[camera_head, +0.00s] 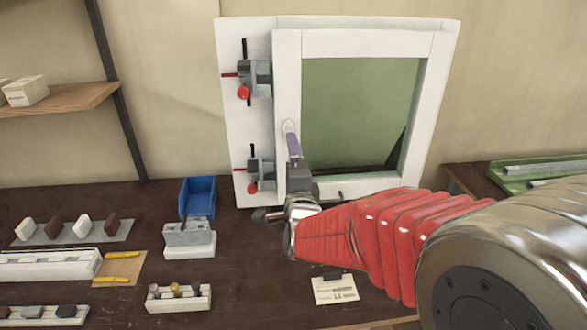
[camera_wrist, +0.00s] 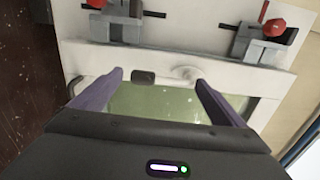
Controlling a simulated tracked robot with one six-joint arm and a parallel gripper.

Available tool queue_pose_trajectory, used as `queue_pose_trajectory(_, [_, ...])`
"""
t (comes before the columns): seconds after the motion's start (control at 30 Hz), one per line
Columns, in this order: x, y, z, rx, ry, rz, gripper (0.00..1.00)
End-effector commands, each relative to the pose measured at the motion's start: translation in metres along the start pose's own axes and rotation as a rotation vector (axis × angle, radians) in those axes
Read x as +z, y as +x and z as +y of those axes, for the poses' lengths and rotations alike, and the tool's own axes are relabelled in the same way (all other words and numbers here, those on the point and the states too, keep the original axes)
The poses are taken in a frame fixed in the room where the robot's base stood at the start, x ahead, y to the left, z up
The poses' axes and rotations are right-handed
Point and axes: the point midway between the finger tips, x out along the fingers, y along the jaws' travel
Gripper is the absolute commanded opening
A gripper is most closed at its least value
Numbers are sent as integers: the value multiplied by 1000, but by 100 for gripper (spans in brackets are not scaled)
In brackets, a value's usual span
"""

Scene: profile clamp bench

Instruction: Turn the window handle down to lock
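The white window (camera_head: 288,70) with a green pane stands upright at the back of the bench. A pale handle (camera_head: 289,127) sits on its left stile and shows as a light rounded shape in the wrist view (camera_wrist: 186,73). My gripper (camera_head: 293,140) is at the stile, just below the handle's visible part, and hides what lies behind it. In the wrist view its two purple fingers (camera_wrist: 160,80) are spread apart, with the handle and a small dark block (camera_wrist: 143,77) showing between and beyond them. I cannot tell whether either finger touches the handle, nor where the lever points.
Two grey clamps with red knobs, an upper one (camera_head: 258,76) and a lower one (camera_head: 262,172), stand left of the stile. A blue bin (camera_head: 198,197), a grey-white block (camera_head: 189,239) and a paper card (camera_head: 335,289) are on the bench (camera_head: 240,265). A green tray (camera_head: 540,172) stands at right.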

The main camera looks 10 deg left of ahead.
Motion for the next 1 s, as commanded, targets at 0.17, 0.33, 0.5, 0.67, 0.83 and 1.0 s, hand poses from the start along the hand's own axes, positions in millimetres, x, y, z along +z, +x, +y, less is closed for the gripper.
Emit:
queue_pose_trajectory(0.17, [0,-6,-1,-2,1,0,94])
queue_pose_trajectory(0.33, [0,-24,-1,-2,1,0,94])
queue_pose_trajectory(0.5, [1,-48,-1,-1,1,-3,94])
queue_pose_trajectory(0.67, [1,-70,-1,-1,1,-2,94])
queue_pose_trajectory(0.83, [1,-93,0,0,0,-3,94])
queue_pose_trajectory(1.0, [1,-116,0,-1,1,-3,94])
